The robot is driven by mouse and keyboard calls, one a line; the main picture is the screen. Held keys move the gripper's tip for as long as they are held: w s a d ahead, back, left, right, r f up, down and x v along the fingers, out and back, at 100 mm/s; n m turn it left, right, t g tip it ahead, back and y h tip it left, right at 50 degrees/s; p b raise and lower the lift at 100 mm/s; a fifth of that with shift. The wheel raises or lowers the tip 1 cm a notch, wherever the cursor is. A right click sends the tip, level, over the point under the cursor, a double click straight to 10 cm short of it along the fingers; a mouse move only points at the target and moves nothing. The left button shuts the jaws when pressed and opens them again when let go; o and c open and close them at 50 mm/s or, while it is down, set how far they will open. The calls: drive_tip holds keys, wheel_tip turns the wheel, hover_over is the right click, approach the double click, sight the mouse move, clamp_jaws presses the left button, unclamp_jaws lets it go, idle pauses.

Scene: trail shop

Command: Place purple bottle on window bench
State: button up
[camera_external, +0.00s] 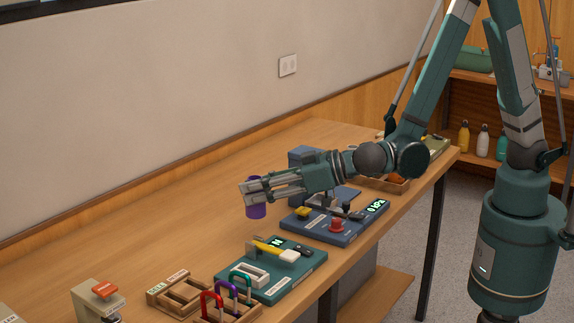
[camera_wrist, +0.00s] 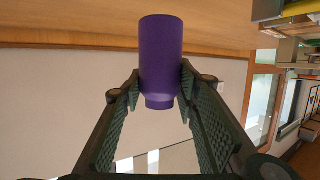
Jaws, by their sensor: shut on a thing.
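The purple bottle (camera_external: 257,211) is in my gripper (camera_external: 250,192), above the wooden bench in the external view. In the wrist view the purple bottle (camera_wrist: 161,60) stands between the two green ridged fingers of my gripper (camera_wrist: 160,88), which are closed on its sides. In the external view the fingers cover part of the bottle. The wooden bench (camera_external: 160,240) runs along the wall under the arm; I cannot tell from these frames whether it is the window bench.
A blue device with a red knob (camera_external: 337,226) and a teal board (camera_external: 285,285) lie on the bench near my gripper. Carabiners (camera_external: 225,295) and a wooden tray (camera_external: 180,295) sit at the front. Shelves with several bottles (camera_external: 482,140) stand at the right. The bench's left part is clear.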

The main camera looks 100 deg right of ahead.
drive_tip(key=w+a+r+n+y, duration=0.1)
drive_tip(key=w+a+n+y, duration=0.1)
drive_tip(key=w+a, duration=0.5)
drive_tip(key=w+a+r+n+y+p, duration=0.1)
drive_tip(key=w+a+y, duration=0.1)
drive_tip(key=w+a, duration=0.5)
drive_tip(key=w+a+r+n+y, duration=0.1)
drive_tip(key=w+a, duration=0.6)
drive_tip(key=w, duration=0.9)
drive_tip(key=shift+r+n+y+p, duration=0.4)
drive_tip(key=shift+n+y, duration=0.4)
drive_tip(key=shift+y, duration=0.2)
drive_tip(key=shift+d+f, duration=0.1)
wheel_tip(320, 180, down, 6)
drive_tip(key=b, duration=0.1)
drive_tip(key=shift+f, duration=0.2)
drive_tip(key=shift+f+b, duration=0.45)
drive_tip(key=shift+f, duration=1.3)
drive_tip(key=shift+f, duration=0.15)
